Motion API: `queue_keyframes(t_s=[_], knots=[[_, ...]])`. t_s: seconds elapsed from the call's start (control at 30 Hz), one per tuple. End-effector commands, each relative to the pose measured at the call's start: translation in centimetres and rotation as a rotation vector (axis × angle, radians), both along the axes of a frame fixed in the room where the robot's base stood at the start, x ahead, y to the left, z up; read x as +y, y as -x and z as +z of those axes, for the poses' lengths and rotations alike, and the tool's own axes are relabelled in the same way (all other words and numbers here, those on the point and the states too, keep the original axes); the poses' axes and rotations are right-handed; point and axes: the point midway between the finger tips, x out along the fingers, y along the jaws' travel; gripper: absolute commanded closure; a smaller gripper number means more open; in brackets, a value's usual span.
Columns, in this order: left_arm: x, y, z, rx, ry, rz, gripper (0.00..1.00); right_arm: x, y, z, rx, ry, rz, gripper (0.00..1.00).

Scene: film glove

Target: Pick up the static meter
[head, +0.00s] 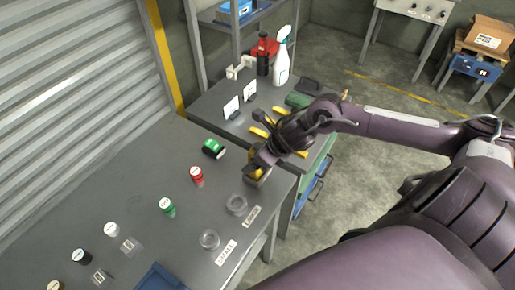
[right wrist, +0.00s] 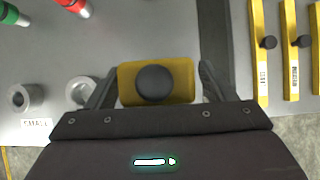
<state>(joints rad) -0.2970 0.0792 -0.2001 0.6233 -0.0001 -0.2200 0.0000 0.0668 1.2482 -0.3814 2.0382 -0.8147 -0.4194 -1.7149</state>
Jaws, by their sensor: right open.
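A yellow block with a round black knob or disc on top, which I take to be the static meter (right wrist: 128,90), lies on the grey table near its right end. In the head view only a little of its yellow side (head: 254,175) shows below my right gripper (head: 262,165), which hides the rest. In the right wrist view my right gripper (right wrist: 157,85) is open, with one finger on each side of the block. A gap shows on each side, wider at the right finger. My left gripper is in neither view.
A green-and-black item (head: 213,148), a red canister (head: 197,176), a green canister (head: 167,207) and two grey rings (head: 236,205) (head: 209,240) stand nearby on the table. Yellow bars with black knobs (right wrist: 291,60) lie on the adjoining bench, which also holds a white spray bottle (head: 281,62).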

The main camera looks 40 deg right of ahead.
Motion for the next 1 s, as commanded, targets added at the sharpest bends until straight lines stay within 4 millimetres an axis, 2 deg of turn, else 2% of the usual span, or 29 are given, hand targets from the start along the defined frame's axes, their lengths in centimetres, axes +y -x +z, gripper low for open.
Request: queue_keyframes(t_s=[0.3, 0.7, 1.0], knots=[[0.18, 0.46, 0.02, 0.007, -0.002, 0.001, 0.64, 0.13, -0.16, -0.34, 0.000, 0.000, 0.001, 0.24], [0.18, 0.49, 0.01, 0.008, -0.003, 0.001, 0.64, 0.13, -0.15, -0.32, 0.000, 0.000, 0.001, 0.76], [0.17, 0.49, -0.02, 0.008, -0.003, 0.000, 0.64, 0.13, -0.21, -0.07, -0.002, 0.000, 0.001, 0.76]])
